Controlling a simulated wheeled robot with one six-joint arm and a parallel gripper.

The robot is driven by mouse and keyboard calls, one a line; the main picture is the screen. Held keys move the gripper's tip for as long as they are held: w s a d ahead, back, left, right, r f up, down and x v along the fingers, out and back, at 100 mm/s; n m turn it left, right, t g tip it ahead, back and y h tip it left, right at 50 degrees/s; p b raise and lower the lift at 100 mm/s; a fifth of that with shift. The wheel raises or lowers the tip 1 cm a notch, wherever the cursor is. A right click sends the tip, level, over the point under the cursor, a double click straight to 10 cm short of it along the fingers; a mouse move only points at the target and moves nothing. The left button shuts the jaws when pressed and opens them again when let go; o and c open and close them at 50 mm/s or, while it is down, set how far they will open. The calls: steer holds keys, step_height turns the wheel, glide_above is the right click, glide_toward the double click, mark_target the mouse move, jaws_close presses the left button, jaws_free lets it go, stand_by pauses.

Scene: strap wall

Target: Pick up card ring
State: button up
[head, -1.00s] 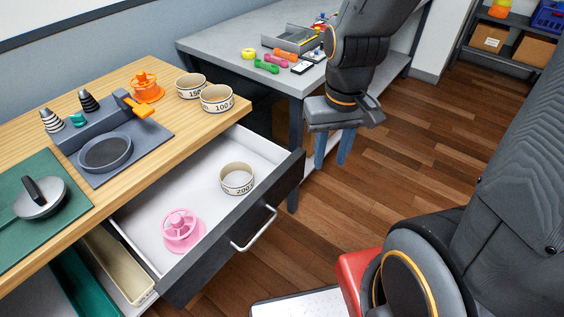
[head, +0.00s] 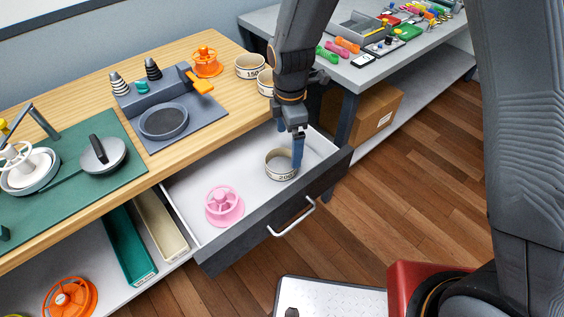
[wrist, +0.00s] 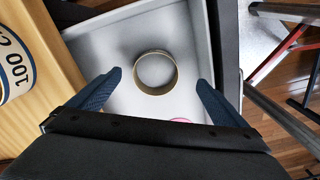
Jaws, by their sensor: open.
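A pale card ring (head: 281,165) marked with a number that looks like 200 lies in the open drawer. In the wrist view the ring (wrist: 137,72) sits below and between my two fingertips, its open top facing up. My gripper (head: 297,158) is open and empty, pointing down over the right part of the drawer. One blue finger overlaps the ring's right side in the head view. Both fingers (wrist: 159,80) show in the wrist view, spread wider than the ring, which looks apart from them.
The open drawer (head: 190,208) also holds a pink spool (head: 224,205) left of the ring. Two more card rings, one (head: 250,66) marked 150, stand on the wooden counter (head: 85,88) behind. The drawer front (head: 325,185) and side walls surround the ring.

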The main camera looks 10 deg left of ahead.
mark_target(278, 152)
steer(key=shift+s+a+f+n+p, duration=0.1)
steer(key=shift+a+f+n+p, duration=0.3)
steer(key=shift+f, duration=1.1)
steer(key=shift+s+a+f+n+p, duration=0.1)
steer(key=shift+a+f+n+p, duration=0.3)
steer(key=shift+f, duration=1.1)
steer(key=shift+a+f+n+p, duration=0.25)
steer(key=shift+f+p, duration=0.3)
steer(key=shift+f, duration=0.95)
steer(key=c, duration=1.1)
steer(key=shift+r, duration=0.1)
